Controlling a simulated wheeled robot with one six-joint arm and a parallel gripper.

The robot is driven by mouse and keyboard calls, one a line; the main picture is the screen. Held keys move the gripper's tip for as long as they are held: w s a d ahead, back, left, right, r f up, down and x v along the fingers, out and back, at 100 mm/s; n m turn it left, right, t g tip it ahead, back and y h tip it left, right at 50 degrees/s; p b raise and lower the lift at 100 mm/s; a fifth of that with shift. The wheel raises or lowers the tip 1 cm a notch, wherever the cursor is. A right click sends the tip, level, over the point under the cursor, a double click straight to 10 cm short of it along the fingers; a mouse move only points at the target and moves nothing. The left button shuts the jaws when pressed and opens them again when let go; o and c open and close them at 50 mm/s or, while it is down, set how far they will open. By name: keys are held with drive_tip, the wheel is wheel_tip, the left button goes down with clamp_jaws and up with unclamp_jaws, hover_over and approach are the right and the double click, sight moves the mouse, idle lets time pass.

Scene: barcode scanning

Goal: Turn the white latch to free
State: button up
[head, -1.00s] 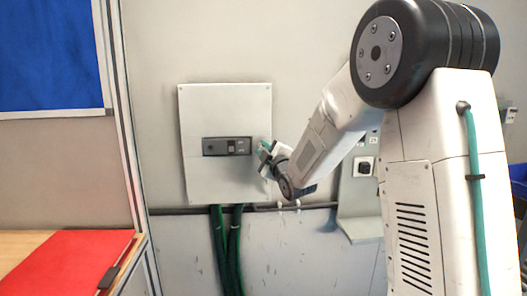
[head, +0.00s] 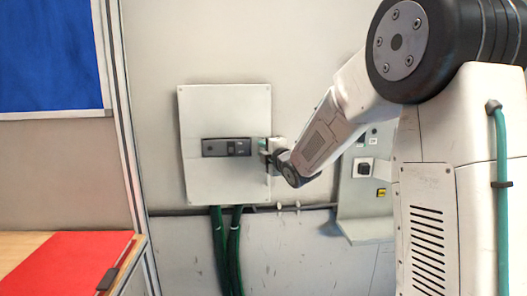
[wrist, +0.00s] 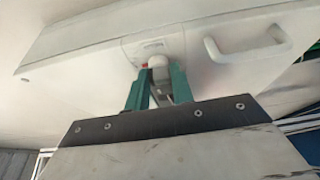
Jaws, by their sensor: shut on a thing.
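The white latch (wrist: 158,64) shows in the wrist view as a small pale knob on a light plate, with a red mark at its left. My gripper (wrist: 158,80) has its two green fingers on either side of the knob and is shut on it. In the head view my gripper (head: 265,149) is at the right edge of the white wall box (head: 225,184). The latch cannot be made out in the head view, and its exact angle is unclear.
A white bar handle (wrist: 247,48) stands out right of the latch. A dark control strip (head: 227,147) is on the box front. Green cables (head: 227,245) hang below it. A grey control unit (head: 364,212) stands to the right. A red folder (head: 65,262) lies on the table at left.

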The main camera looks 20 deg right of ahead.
drive_tip(key=o, duration=1)
drive_tip(key=s, duration=0.7)
drive_tip(key=shift+s+d, duration=0.15)
drive_tip(key=shift+s, duration=0.25)
